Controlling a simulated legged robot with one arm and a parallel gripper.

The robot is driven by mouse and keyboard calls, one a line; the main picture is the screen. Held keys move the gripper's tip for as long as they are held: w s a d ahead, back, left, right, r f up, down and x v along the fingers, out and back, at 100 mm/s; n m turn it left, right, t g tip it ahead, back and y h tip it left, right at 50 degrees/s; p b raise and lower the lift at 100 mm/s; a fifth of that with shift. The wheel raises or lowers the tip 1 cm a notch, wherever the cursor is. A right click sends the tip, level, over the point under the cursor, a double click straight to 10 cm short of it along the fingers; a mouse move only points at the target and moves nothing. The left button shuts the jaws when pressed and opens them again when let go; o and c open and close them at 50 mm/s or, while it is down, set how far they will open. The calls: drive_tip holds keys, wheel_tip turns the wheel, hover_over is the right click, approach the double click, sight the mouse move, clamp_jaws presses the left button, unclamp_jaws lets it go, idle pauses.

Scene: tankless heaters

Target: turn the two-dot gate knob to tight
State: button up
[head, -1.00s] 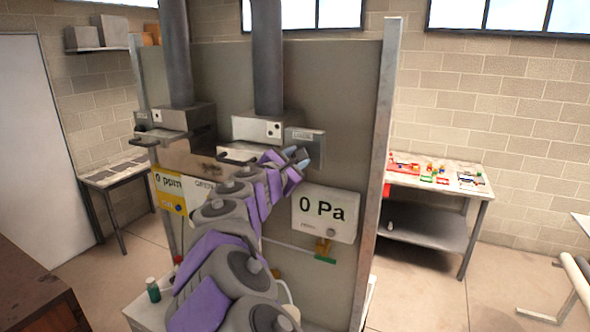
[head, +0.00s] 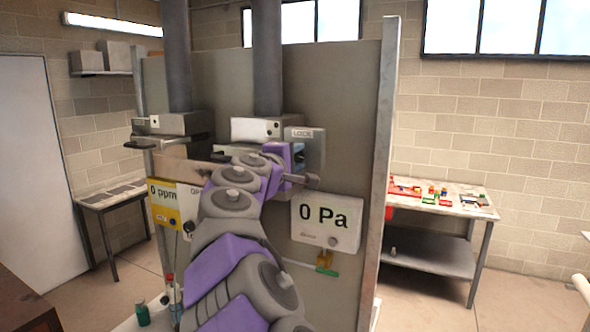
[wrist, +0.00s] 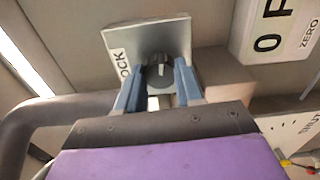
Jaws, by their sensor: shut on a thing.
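A dark round knob (wrist: 160,72) with a pale pointer line sits on a grey plate (wrist: 118,42) marked LOCK in the wrist view. My gripper (wrist: 160,84) has its two blue fingers on either side of this knob and is shut on it. In the head view the LOCK plate (head: 318,150) stands right of a white-fronted box (head: 250,129) with two dark dots, below the right-hand duct. My gripper (head: 297,158) is in front of the plate there, and the knob is hidden. I cannot read any tight mark.
A pressure display (head: 326,219) reading 0 Pa is mounted below right of the plate. A grey bar (head: 300,179) sticks out just below my gripper. A thick curved grey bar (wrist: 38,120) passes close on the left in the wrist view. A yellow ppm display (head: 163,205) is farther left.

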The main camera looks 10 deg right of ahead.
drive_tip(key=shift+f+m+b, duration=0.25)
drive_tip(key=shift+m+b, duration=0.3)
drive_tip(key=shift+m, duration=0.15)
drive_tip(key=o, duration=1)
drive_tip(key=shift+r, duration=0.1)
drive_tip(key=shift+o, duration=0.2)
drive_tip(key=shift+a, duration=0.1)
drive_tip(key=b+v, duration=0.2)
drive_tip(key=v, duration=1.5)
drive_tip(key=shift+a, duration=0.15)
